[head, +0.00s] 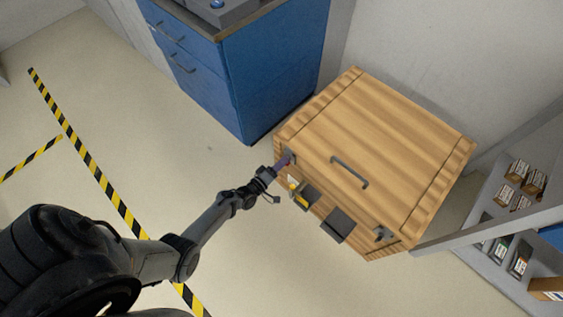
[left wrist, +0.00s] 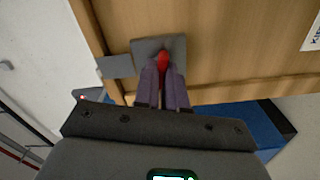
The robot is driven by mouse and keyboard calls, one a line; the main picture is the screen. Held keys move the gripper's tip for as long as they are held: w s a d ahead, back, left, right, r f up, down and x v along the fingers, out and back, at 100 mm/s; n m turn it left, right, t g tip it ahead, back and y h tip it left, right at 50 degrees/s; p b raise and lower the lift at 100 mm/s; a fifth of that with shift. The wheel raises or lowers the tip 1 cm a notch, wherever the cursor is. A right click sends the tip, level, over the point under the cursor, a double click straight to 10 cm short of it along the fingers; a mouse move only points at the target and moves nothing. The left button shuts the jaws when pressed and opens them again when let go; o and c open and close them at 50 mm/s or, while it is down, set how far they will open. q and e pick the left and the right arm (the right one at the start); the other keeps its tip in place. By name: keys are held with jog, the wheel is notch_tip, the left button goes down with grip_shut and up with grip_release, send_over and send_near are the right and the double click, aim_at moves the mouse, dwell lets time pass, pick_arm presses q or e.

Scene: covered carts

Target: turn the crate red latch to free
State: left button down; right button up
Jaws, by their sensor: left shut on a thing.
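The wooden crate (head: 375,140) stands on the floor against the wall, with a dark handle (head: 349,172) on its lid. The red latch (left wrist: 163,60) sits on a grey plate (left wrist: 177,45) on the crate's front, near its left corner in the head view. My left gripper (head: 285,162) reaches this corner; in the left wrist view its two purple-grey fingers (left wrist: 163,78) are shut on the red latch. The fingers hide part of the latch, and its exact angle is hard to tell. My right gripper is not in view.
A second, grey latch (head: 382,233) sits at the crate's right front corner. A yellow item (head: 301,200) and a dark box (head: 338,225) are on the front. A blue cabinet (head: 215,90) stands close behind; shelves (head: 500,235) stand at right. Open floor lies at left.

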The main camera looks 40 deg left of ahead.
pick_arm(q)
jog(key=shift+n, duration=0.8)
jog(key=c, duration=1.2)
grip_release()
jog(key=shift+s, duration=0.1)
jog(key=s+p, duration=0.3)
jog(key=s, duration=0.7)
jog(key=shift+s+a+p, duration=0.15)
jog(key=shift+s+p, duration=0.15)
jog(key=shift+p, duration=0.1)
